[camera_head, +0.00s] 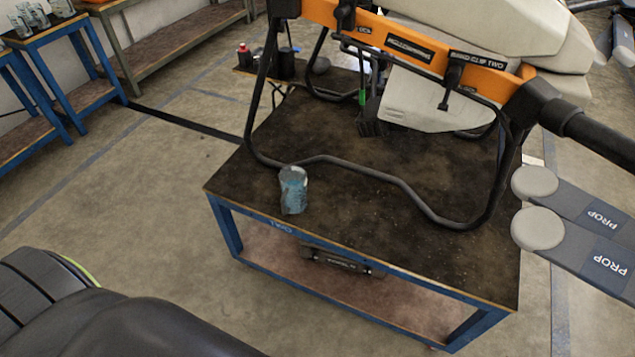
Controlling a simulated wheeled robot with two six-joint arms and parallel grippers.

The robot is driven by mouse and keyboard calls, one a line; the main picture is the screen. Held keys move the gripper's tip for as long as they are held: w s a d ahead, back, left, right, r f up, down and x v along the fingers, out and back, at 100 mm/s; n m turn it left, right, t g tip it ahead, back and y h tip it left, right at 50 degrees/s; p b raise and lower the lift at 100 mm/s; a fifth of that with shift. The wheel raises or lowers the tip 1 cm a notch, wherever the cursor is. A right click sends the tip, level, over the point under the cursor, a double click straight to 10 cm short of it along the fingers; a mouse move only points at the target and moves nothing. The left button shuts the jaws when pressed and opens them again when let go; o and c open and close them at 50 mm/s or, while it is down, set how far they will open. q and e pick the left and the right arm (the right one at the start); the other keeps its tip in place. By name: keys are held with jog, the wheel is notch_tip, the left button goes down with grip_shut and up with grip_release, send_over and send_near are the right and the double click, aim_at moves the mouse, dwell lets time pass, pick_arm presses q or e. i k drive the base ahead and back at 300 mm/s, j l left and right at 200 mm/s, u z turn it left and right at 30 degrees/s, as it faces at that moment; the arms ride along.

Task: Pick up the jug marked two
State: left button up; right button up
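Several clear containers that look like jugs stand on a blue-legged table at the top left, among them a front one (20,26) and one behind it (38,15). Their marks are too small to read. A clear, bluish crumpled-looking container (293,190) stands at the front left edge of the drone's table. I see no number on it, and I cannot tell whether it is a jug. Neither gripper is in view.
A drone with an orange frame (410,47), black landing legs and propeller arms marked PROP (603,262) rests on a dark-topped, blue-framed table (420,255). Small bottles (245,57) stand behind it. Blue-legged tables (50,36) line the upper left. The floor (150,190) between is clear.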

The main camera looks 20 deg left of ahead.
aim_at(292, 181)
jog(key=i+l+u, duration=0.15)
jog(key=u, duration=0.2)
jog(key=i+l+u, duration=0.15)
jog(key=u, duration=0.15)
jog(key=i+l+u, duration=0.1)
jog(key=l+u, duration=0.25)
